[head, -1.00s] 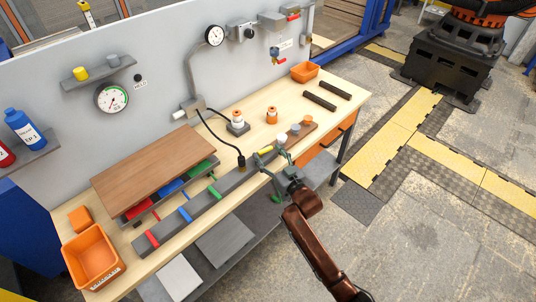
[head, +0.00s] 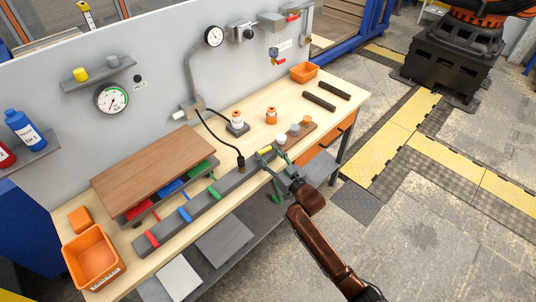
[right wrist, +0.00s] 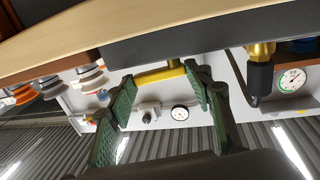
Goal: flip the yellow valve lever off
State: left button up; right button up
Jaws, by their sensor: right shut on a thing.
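The yellow valve lever (head: 265,150) is at the far right end of the grey strip (head: 225,188) along the bench's front edge. In the right wrist view the yellow lever (right wrist: 160,75) spans between my finger pads. My right gripper (head: 272,160) is at the lever, with one green finger on each side; in the right wrist view its fingertips (right wrist: 163,84) meet the lever's ends. It is shut on the lever. My left gripper is not in view.
Red (head: 152,239), blue (head: 185,215) and green (head: 214,190) levers line the strip to the left. A black plug with a cable (head: 241,162) stands close left of the gripper. A board with round knobs (head: 294,132) lies to the right. A brown board (head: 153,168) lies behind.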

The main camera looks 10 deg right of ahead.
jog(key=shift+w+r+n+g+y, duration=0.15)
jog(key=shift+n+g+y, duration=0.25)
jog(key=shift+n+y, duration=0.25)
jog(key=shift+w+n+g+y+b, duration=0.1)
jog(key=shift+n+g+y+b, duration=0.35)
jog(key=shift+y, duration=0.6)
jog(key=o, duration=1)
jog(key=shift+c, duration=0.2)
jog(key=shift+o, duration=0.8)
jog(key=shift+d, duration=0.1)
jog(key=shift+s+d+f, duration=0.2)
jog(key=shift+s+d, duration=0.15)
jog(key=shift+s, duration=0.05)
jog(key=v, duration=1.1)
jog(key=shift+r, duration=0.2)
